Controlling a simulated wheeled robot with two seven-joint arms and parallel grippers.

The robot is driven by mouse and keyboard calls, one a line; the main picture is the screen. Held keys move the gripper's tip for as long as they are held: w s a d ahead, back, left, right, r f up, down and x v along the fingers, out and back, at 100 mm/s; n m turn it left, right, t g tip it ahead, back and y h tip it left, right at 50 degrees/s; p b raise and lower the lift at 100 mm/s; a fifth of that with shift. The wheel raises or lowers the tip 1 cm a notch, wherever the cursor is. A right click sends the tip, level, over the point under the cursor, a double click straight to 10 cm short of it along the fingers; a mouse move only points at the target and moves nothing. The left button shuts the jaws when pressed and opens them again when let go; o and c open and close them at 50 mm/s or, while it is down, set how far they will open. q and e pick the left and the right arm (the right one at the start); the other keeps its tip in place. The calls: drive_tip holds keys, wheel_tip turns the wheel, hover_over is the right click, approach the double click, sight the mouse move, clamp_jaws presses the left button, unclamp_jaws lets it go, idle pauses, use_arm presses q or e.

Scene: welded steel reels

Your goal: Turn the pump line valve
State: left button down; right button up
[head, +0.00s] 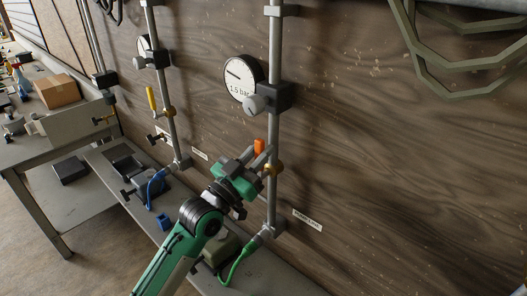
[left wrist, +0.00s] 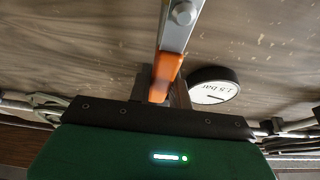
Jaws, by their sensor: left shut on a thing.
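The pump line is a grey vertical pipe (head: 274,125) on the wood wall, with a small label (head: 307,220) beside its foot. Its brass valve (head: 273,168) sits low on the pipe. The valve's orange handle (head: 259,146) shows just up and left of the brass body, partly hidden by my gripper. My left gripper (head: 257,160) is shut on the orange handle. In the left wrist view the orange grip (left wrist: 166,75) runs down between my fingers (left wrist: 160,96), and its grey metal lever (left wrist: 182,22) reaches the top edge. My right gripper is not in view.
A round gauge (head: 240,72) and grey knob (head: 255,104) sit above on the same pipe. A second pipe to the left carries a yellow valve handle (head: 151,99). A green hose (head: 238,262) meets the pump pipe's foot. A cardboard box (head: 58,91) stands far left.

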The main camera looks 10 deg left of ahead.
use_arm(q)
drive_tip(key=shift+w+a+n, duration=0.15)
drive_tip(key=shift+n, duration=0.25)
drive_tip(key=c, duration=1.3)
unclamp_jaws()
drive_tip(key=shift+s+a+f, duration=0.25)
drive_tip(key=shift+s+f, duration=0.05)
drive_tip(key=shift+b+v, duration=2.95)
drive_tip(key=shift+v, duration=3.55)
drive_tip(key=shift+d, duration=0.1)
